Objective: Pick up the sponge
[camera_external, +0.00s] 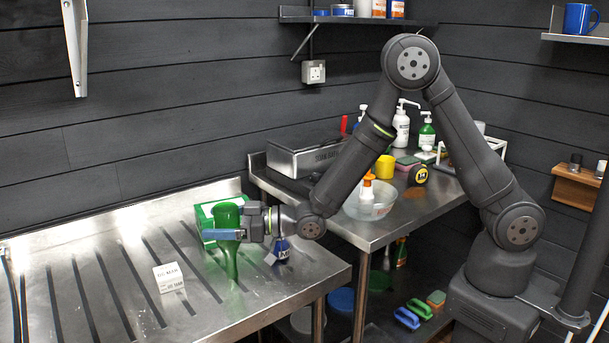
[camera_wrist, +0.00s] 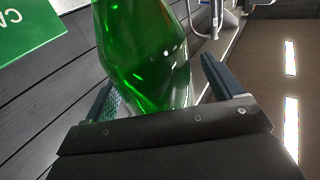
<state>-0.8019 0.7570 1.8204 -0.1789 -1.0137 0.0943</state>
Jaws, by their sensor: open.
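My gripper (camera_external: 226,228) is open over the left steel worktop. A green glass bottle (camera_external: 231,262) stands upright between its fingers. In the wrist view my gripper (camera_wrist: 160,92) shows a finger on each side of the bottle (camera_wrist: 143,50), with a gap at the right finger. A green-and-pink block that looks like a sponge (camera_external: 405,163) lies on the right steel table, beside a yellow cup, well away from my gripper. Neither block shows in the wrist view.
A pale basin (camera_external: 370,204), the yellow cup (camera_external: 385,166) and several bottles crowd the right table. The front left of the worktop is clear.

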